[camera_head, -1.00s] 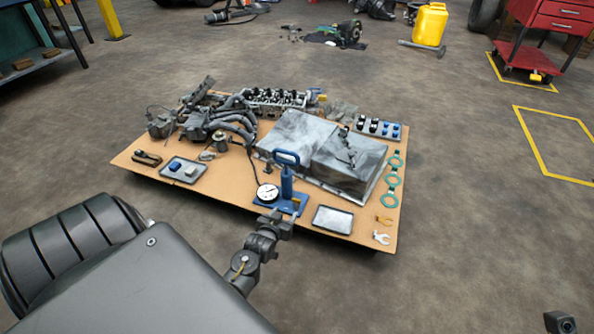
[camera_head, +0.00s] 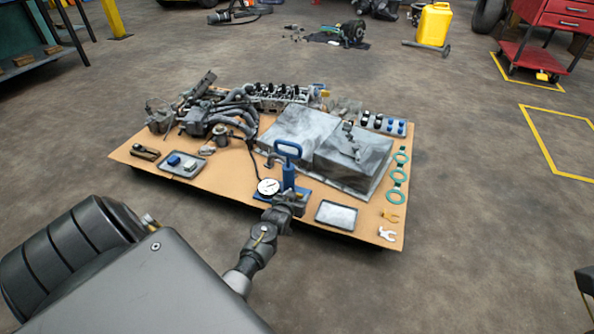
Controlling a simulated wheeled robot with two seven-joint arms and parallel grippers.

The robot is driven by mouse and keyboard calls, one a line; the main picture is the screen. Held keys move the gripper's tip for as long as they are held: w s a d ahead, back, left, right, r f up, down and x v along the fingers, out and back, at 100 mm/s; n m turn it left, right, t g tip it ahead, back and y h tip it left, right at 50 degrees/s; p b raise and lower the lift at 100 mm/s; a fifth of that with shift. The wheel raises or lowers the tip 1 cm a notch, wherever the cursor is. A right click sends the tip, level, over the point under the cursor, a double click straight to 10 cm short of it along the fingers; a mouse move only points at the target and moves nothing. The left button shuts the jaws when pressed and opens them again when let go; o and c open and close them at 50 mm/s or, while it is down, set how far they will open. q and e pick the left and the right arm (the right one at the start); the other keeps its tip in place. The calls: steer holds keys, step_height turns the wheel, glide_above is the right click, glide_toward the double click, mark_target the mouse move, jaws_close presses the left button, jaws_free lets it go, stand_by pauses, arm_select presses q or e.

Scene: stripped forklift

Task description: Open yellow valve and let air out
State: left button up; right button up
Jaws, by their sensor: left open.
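A blue hand pump (camera_head: 289,176) with a looped handle stands upright on a blue base near the front edge of the brown board. A round white gauge (camera_head: 268,187) sits at its left, with a black hose running back from it. My left gripper (camera_head: 290,200) is open at the front right of the pump's base. It covers the spot where the small yellow valve showed earlier, so the valve cannot be made out clearly. I cannot tell whether the fingers touch the valve. My right gripper is not clearly in view; only a dark piece shows at the right edge.
The brown board (camera_head: 225,180) carries a grey metal tray (camera_head: 337,214) right of the gripper, big grey blocks (camera_head: 345,150) behind the pump, green rings (camera_head: 397,176), a small tray (camera_head: 184,164) and engine parts (camera_head: 215,115).

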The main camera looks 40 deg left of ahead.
arm_select(q)
steer(key=c, duration=1)
